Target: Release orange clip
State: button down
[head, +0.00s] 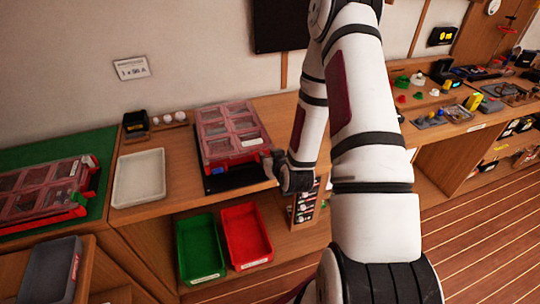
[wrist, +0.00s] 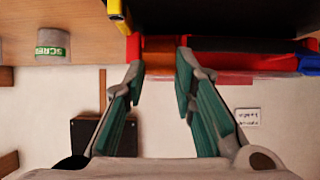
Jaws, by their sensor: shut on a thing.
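The red case with a clear compartment lid (head: 232,140) lies on a dark mat on the wooden counter. In the wrist view, which looks upside down, its red edge (wrist: 235,62) runs across the top. The orange clip (wrist: 160,57) shows at that edge between my fingertips. My gripper (wrist: 160,46) is shut on the clip, one green-padded finger on each side. In the head view my gripper (head: 270,166) is at the case's front right corner, and the clip is hidden there by the gripper and arm.
A pale empty tray (head: 139,178) lies left of the case. A second red case (head: 45,192) lies on a green mat at far left. A green bin (head: 201,248) and a red bin (head: 246,235) stand on the lower shelf. Small parts cover the right-hand bench.

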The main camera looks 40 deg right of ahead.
jog(key=shift+a+f+t, duration=0.1)
jog(key=shift+f+t, duration=0.1)
jog(key=shift+t, duration=0.1)
jog(key=c, duration=1.2)
grip_release()
jog(key=shift+c, duration=0.2)
jog(key=shift+r, duration=0.1)
jog(key=shift+r, duration=0.2)
notch_tip(320, 180, up, 10)
jog(key=shift+f, duration=0.25)
